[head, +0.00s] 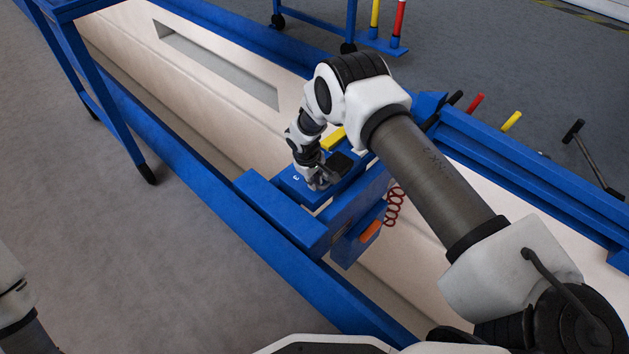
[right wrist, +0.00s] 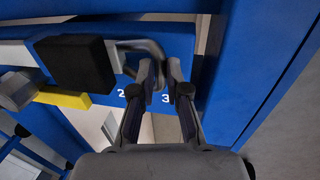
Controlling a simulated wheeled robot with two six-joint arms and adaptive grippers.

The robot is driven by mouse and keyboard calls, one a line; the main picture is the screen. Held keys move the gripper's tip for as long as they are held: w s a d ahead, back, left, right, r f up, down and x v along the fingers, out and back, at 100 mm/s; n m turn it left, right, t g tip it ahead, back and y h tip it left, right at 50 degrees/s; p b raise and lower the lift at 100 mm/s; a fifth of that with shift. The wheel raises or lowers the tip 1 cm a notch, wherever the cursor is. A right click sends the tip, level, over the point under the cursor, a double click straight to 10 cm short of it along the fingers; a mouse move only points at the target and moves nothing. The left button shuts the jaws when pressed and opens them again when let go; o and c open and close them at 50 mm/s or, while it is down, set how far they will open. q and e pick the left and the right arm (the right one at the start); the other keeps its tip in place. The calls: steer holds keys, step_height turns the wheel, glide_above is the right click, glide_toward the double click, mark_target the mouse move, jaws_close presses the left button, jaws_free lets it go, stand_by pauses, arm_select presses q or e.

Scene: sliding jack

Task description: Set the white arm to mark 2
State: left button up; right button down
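The blue jack carriage (head: 283,213) sits across the long pale bed. Printed marks 2 (right wrist: 121,94) and 3 (right wrist: 166,99) show on its blue plate in the right wrist view. A white bar (right wrist: 16,53), which looks like the white arm, runs at the left behind a black block (right wrist: 76,62). A grey metal loop (right wrist: 146,46) sticks out right of the block, above the marks. My right gripper (right wrist: 170,70) is at the loop's right end, near mark 3. Its fingers are slightly apart; whether the loop lies between them is unclear. My left gripper is outside the views.
A yellow bar (head: 334,138) lies beside the black block. A red coiled hose (head: 394,205) and an orange piece (head: 371,230) are on the carriage's right side. Blue rails (head: 185,165) run along the bed. Red and yellow handles (head: 475,103) stand at the right.

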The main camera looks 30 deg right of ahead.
steer(key=s+a+p, duration=0.1)
steer(key=a, duration=0.1)
steer(key=a+p, duration=0.1)
steer(key=a, duration=0.1)
steer(key=s+a+p, duration=0.1)
steer(key=a, duration=0.2)
steer(key=shift+s+a+r+p, duration=0.1)
steer(key=shift+s+p, duration=0.2)
steer(key=shift+s+a, duration=0.1)
steer(key=shift+a, duration=0.05)
steer(key=c, duration=1.2)
jaws_free()
